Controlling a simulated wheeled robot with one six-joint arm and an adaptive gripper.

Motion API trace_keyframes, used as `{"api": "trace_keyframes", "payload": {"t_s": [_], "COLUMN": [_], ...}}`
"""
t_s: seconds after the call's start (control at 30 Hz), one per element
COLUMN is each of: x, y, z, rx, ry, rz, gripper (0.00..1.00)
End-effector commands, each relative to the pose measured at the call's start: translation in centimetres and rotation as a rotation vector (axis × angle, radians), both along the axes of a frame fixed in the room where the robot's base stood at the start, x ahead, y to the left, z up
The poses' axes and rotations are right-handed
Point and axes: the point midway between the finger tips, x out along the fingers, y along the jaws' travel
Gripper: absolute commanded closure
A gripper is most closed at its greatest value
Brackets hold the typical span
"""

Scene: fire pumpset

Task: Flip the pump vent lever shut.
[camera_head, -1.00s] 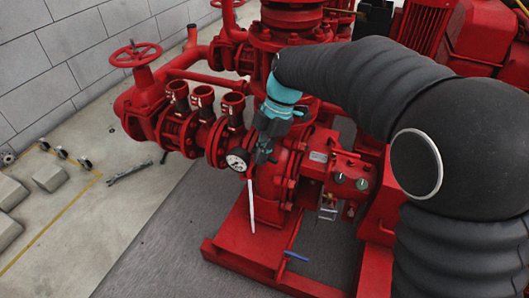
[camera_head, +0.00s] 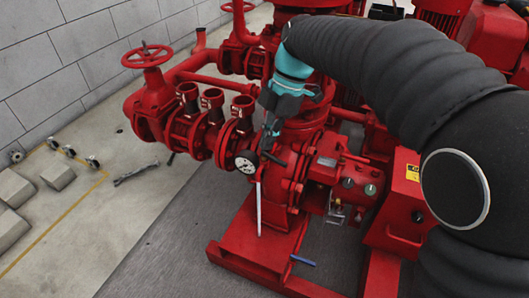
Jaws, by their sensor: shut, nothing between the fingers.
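The red pump casing (camera_head: 286,175) stands in the middle of the view, with a white-faced gauge (camera_head: 246,163) on its near side. A small dark lever (camera_head: 275,159) shows just right of the gauge, lying across at a slight slant; it looks like the vent lever, but it is too small to be sure. My gripper (camera_head: 268,144) points down from the teal wrist. Its fingers are shut and empty, just above and beside the dark lever. I cannot tell whether they touch it. The fingers partly hide the fitting behind them.
A blue-handled lever (camera_head: 302,261) sits low on the red base frame (camera_head: 245,256). A pale thin tube (camera_head: 258,210) hangs below the gauge. Open-topped red fittings (camera_head: 214,101) and a red handwheel (camera_head: 147,54) stand left. A control box (camera_head: 345,178) is right.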

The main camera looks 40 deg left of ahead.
Motion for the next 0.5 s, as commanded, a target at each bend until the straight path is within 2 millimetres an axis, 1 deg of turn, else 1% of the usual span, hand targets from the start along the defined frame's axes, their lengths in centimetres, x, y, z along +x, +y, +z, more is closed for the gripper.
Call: {"api": "trace_keyframes", "payload": {"t_s": [0.03, 0.2, 0.5], "x": [0.2, 0.7, 0.8], "y": [0.1, 0.0, 0.0], "z": [0.8, 2.0, 2.3], "rx": [0.001, -0.001, -0.001], "ry": [0.000, 0.000, 0.000], "rz": [0.001, 0.000, 0.000], "gripper": [1.00, 1.00, 1.00]}}
